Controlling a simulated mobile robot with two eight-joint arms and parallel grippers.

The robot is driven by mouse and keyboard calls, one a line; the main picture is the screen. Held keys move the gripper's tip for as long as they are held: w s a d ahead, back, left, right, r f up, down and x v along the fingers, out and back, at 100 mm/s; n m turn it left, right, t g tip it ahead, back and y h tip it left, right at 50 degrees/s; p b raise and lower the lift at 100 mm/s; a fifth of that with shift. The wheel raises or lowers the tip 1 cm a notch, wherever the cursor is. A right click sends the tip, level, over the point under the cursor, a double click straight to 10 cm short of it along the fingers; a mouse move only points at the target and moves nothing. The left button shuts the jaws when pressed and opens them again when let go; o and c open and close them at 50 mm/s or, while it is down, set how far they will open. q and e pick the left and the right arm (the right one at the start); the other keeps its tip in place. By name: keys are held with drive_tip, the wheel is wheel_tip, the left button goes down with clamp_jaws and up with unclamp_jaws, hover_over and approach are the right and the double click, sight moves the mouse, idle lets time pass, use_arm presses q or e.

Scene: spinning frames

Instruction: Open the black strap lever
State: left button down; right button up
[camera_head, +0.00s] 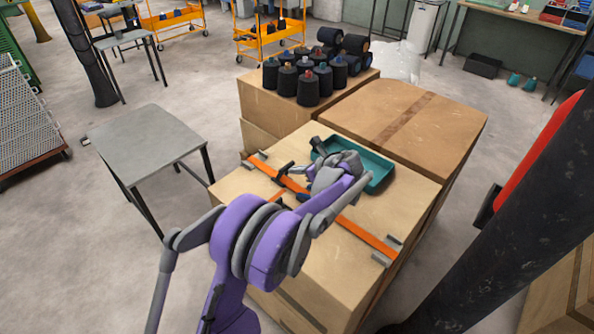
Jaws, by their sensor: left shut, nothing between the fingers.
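An orange strap (361,231) runs across the top of the front cardboard box (300,255), with grey end pieces at both ends. A black strap lever (284,170) shows on the strap, left of my gripper. My left gripper (297,173) is shut and empty, just above the strap beside the lever. I cannot tell whether it touches the lever. My purple and grey left arm covers part of the strap. My right gripper is not in view.
A teal tray (379,181) lies on the same box behind my gripper. Dark thread cones (308,88) stand on the box behind. A taped box (405,122) is at the back right. A grey table (145,143) stands left, with open floor around it.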

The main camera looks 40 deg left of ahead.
use_arm(q)
drive_tip(key=shift+a+r, duration=0.1)
drive_tip(key=shift+a+r+h+p, duration=0.7)
drive_tip(key=shift+a+h+p, duration=0.2)
drive_tip(key=shift+h, duration=0.3)
drive_tip(key=a+h, duration=0.1)
drive_tip(key=a+r+h+p, duration=0.1)
drive_tip(key=shift+w+a+h, duration=0.1)
drive_tip(key=shift+w+h, duration=0.05)
drive_tip(key=shift+h, duration=0.25)
drive_tip(key=shift+w+a+f+g+h+p, duration=0.15)
drive_tip(key=shift+a+h+p, duration=0.4)
drive_tip(key=shift+a+h, duration=0.55)
drive_tip(key=shift+w+a+g+h+p, duration=0.1)
drive_tip(key=shift+a+g+h+p, duration=0.15)
drive_tip(key=shift+a+h+p, duration=0.55)
drive_tip(key=shift+a, duration=0.4)
drive_tip(key=shift+d, duration=0.1)
